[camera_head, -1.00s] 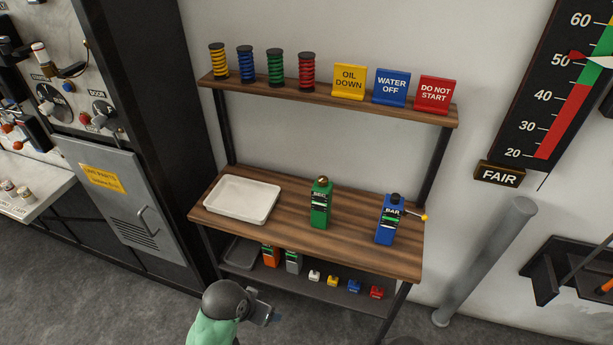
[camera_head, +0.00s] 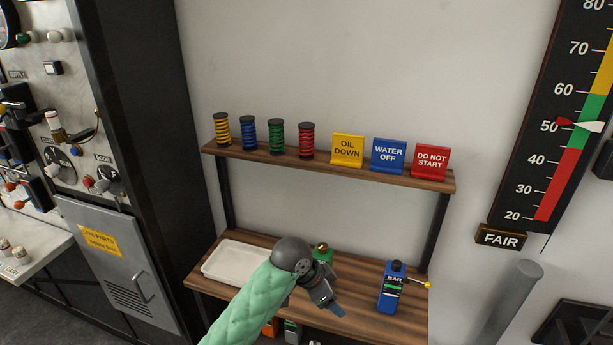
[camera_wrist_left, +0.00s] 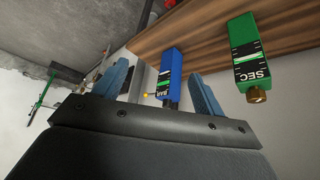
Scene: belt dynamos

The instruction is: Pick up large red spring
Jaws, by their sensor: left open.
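The large red spring (camera_head: 306,141) stands upright with black end caps on the upper wooden shelf. It is the rightmost of a row of springs, beside the green spring (camera_head: 276,137). My left gripper (camera_head: 331,304) is in front of the lower wooden shelf, below and well apart from the red spring. In the left wrist view its two blue fingers (camera_wrist_left: 158,93) are spread apart with nothing held between them. The red spring does not show in the left wrist view. My right gripper is not in view.
Blue (camera_head: 248,133) and yellow (camera_head: 222,129) springs stand left of the green one. An OIL DOWN sign (camera_head: 347,150) stands right of the red spring. Below are a white tray (camera_head: 232,262), a green SEC device (camera_wrist_left: 247,55) and a blue BAR device (camera_head: 392,289).

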